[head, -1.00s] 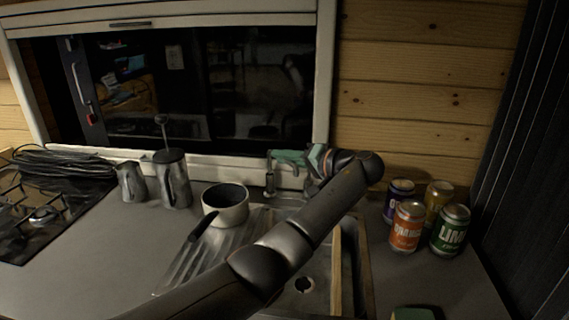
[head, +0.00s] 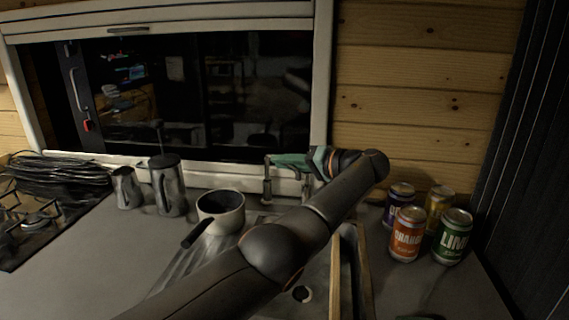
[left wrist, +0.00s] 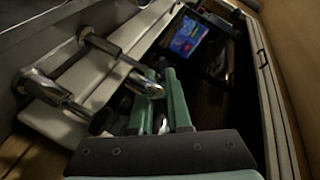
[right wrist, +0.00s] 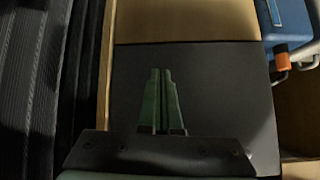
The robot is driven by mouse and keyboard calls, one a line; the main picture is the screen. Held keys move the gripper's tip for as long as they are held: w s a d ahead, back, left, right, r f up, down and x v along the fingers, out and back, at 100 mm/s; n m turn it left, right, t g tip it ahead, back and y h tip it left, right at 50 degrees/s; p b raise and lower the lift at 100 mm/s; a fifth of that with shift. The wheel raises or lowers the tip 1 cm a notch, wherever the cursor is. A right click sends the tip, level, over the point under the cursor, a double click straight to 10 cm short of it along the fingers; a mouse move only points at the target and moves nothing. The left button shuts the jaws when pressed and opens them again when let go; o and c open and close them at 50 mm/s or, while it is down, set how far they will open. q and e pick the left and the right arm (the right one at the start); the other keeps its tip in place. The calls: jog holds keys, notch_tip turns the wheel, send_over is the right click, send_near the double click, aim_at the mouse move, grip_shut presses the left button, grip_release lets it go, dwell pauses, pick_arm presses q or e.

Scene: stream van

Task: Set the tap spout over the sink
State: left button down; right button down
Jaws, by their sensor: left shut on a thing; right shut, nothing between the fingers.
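The chrome tap (head: 267,187) stands behind the sink, by the window sill. My left gripper (head: 285,160) is at the top of the tap, its teal fingers pointing left. In the left wrist view, chrome tap parts (left wrist: 50,92) lie left of the fingers, and one chrome end (left wrist: 145,86) meets the left finger. The left gripper is shut on part of the tap; its exact grip is hard to see. The sink (head: 303,294) is mostly hidden by my left arm, with its drain showing. My right gripper (right wrist: 160,100) is shut and empty, in front of a dark panel.
A pot (head: 221,213) with a dark handle stands on the ribbed drainer left of the sink. A French press (head: 168,186) and a metal jug (head: 126,188) stand further left. Several cans (head: 407,234) stand right of the sink.

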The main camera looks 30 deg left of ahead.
pick_arm(q)
jog(key=c, duration=0.9)
grip_release()
jog(key=shift+o, duration=0.2)
